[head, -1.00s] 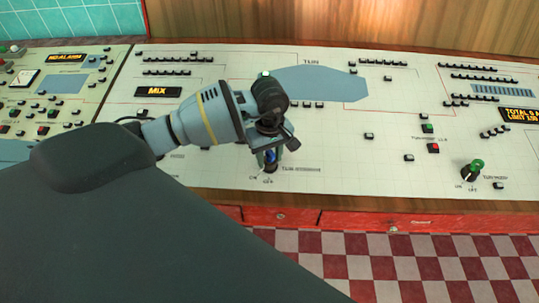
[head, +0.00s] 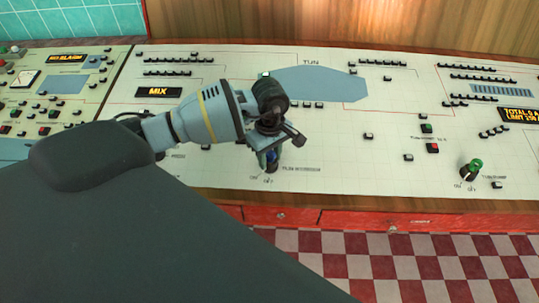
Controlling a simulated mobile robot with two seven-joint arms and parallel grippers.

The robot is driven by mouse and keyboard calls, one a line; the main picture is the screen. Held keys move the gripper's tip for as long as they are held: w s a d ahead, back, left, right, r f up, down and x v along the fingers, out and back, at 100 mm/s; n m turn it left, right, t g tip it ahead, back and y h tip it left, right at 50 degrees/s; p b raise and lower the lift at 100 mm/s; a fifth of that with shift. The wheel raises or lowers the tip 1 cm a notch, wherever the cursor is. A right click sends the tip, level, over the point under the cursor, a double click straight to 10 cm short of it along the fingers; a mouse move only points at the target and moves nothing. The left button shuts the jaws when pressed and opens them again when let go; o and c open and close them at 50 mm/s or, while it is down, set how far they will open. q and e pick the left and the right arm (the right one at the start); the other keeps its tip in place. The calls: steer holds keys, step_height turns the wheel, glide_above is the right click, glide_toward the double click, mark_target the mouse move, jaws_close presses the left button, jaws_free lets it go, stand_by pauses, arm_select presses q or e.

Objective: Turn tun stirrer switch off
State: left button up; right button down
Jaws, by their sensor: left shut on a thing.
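The tun stirrer switch (head: 271,161) is a small dark knob with a blue part, on the pale control panel in the head view. Small labels stand below it and to its right. My left gripper (head: 270,150) reaches in from the left and is shut on the switch from above. The gripper hides most of the knob, so I cannot tell clearly which way it points. My right gripper is not in view.
A green-topped knob (head: 472,169) stands at the right of the panel (head: 330,160). Green (head: 427,128) and red (head: 432,148) buttons sit between. A lit MIX display (head: 158,92) is at upper left. Red drawers (head: 350,218) run below the panel's wooden front edge.

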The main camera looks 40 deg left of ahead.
arm_select(q)
steer(key=shift+n+p, duration=0.3)
steer(key=shift+n, duration=2.5)
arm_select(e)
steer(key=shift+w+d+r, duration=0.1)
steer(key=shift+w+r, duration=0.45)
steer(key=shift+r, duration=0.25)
arm_select(q)
steer(key=shift+n+p, duration=0.35)
steer(key=shift+n, duration=0.15)
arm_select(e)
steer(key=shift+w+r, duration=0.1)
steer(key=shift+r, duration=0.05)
arm_select(q)
steer(key=o, duration=1)
steer(key=shift+r, duration=0.1)
step_height(320, 180, up, 7)
steer(key=shift+f, duration=0.2)
steer(key=shift+r, duration=0.55)
